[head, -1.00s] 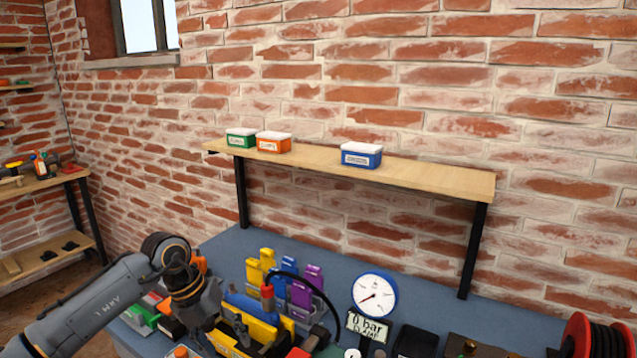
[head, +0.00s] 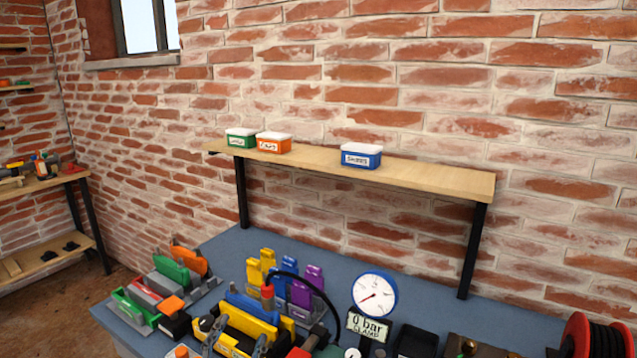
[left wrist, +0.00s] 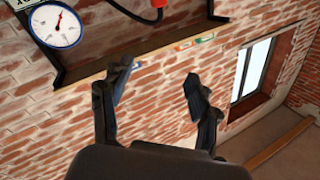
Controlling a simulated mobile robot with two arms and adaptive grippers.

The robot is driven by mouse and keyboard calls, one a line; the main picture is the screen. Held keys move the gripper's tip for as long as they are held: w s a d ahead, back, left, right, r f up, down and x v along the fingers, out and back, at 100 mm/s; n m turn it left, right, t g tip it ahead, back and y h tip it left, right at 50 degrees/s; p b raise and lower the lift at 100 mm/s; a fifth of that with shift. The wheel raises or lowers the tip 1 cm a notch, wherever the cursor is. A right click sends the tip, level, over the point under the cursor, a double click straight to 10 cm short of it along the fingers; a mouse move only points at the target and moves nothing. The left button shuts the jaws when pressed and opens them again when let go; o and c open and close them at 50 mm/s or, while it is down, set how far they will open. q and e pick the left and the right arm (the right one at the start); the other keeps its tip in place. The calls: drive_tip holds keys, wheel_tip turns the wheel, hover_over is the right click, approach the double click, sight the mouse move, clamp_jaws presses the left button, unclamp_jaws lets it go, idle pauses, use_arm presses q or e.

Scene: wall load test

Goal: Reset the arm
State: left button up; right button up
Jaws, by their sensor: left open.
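My left gripper (left wrist: 158,80) shows in the left wrist view with its two dark fingers spread apart and nothing between them. The brick wall and the edge of the wall shelf (left wrist: 110,72) lie beyond the fingers. In the head view the left arm no longer crosses the bench, and I cannot clearly make out the gripper there. My right gripper is in neither view.
A wall shelf (head: 430,178) carries a green box (head: 240,140), an orange box (head: 273,144) and a blue box (head: 361,157). The blue bench (head: 225,250) holds colored clamps, a pressure gauge (head: 375,295) and a red reel (head: 578,335). A side bench (head: 45,182) stands left.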

use_arm(q)
drive_tip(key=s+a+f+n+g+y, duration=0.2)
drive_tip(key=s+a+f+g, duration=0.15)
drive_tip(key=s+f, duration=0.3)
drive_tip(key=s+a+f+n+g+y, duration=0.1)
drive_tip(key=s+a+f+n+g, duration=0.3)
drive_tip(key=f, duration=0.4)
drive_tip(key=s+d+f+g, duration=0.1)
drive_tip(key=s+f+g, duration=0.3)
drive_tip(key=s, duration=0.5)
drive_tip(key=s+f+g, duration=0.3)
drive_tip(key=s+g, duration=0.1)
drive_tip(key=s, duration=0.5)
wheel_tip(320, 180, down, 24)
drive_tip(key=s+a+f+g, duration=0.2)
drive_tip(key=s+f, duration=1.5)
drive_tip(key=f, duration=0.1)
drive_tip(key=shift+s+a+f+m, duration=0.25)
drive_tip(key=shift+s+a+m, duration=0.1)
drive_tip(key=shift+a+m, duration=0.05)
